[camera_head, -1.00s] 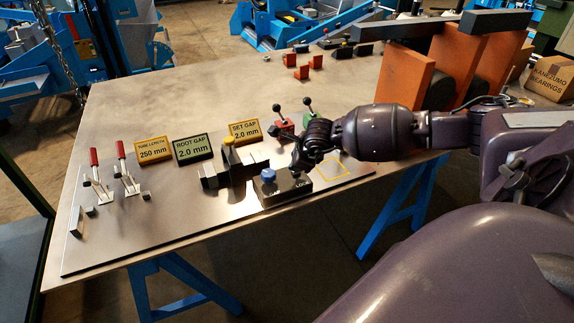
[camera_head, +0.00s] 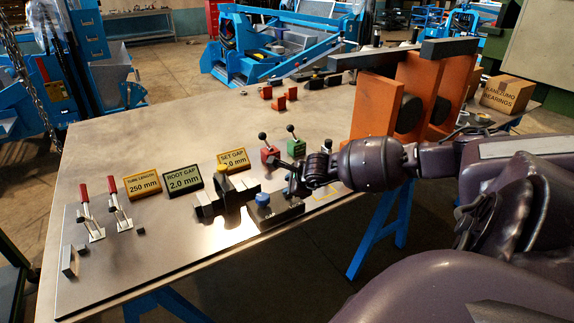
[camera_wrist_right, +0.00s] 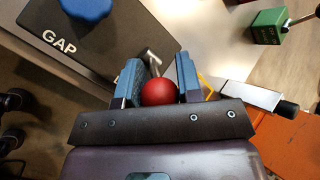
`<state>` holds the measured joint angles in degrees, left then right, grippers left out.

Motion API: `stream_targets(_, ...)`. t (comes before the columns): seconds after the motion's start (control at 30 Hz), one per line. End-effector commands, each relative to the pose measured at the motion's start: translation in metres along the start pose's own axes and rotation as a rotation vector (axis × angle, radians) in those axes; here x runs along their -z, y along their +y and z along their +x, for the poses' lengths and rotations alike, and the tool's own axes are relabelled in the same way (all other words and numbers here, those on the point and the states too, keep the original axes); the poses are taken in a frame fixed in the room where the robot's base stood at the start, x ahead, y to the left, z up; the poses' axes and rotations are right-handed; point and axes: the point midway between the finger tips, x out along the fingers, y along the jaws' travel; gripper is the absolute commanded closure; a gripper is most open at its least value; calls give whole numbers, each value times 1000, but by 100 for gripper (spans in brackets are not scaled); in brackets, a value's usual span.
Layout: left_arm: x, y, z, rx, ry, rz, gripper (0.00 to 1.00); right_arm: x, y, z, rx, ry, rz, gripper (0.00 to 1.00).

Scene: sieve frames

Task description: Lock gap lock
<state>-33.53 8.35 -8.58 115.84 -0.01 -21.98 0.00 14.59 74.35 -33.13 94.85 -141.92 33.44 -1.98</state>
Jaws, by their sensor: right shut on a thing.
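A dark box labelled GAP (camera_wrist_right: 115,38) with a blue knob (camera_wrist_right: 88,8) fills the upper left of the right wrist view. In the head view the box (camera_head: 282,215) and its blue knob (camera_head: 262,199) are at the front edge of the plate. My right gripper (camera_wrist_right: 160,84) is shut on a red ball knob (camera_wrist_right: 158,94) beside the box; a short metal stem shows above the ball. In the head view the right gripper (camera_head: 297,187) is over the box's right end, and the ball is hidden. My left gripper is not in view.
Two red-handled clamps (camera_head: 85,200) are at the left. A green lever box (camera_head: 296,147) and a red one (camera_head: 269,155) stand behind the gripper.

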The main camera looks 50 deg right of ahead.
Motion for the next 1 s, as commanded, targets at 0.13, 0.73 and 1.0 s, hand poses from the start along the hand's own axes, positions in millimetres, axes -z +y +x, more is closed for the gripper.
stream_targets(0.13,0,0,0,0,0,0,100,2,0,0,1,-3,-1,100)
stream_targets(0.73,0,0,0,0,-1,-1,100,2,0,0,2,-3,0,42)
stream_targets(1.0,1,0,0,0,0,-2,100,2,-1,-2,3,-3,0,42)
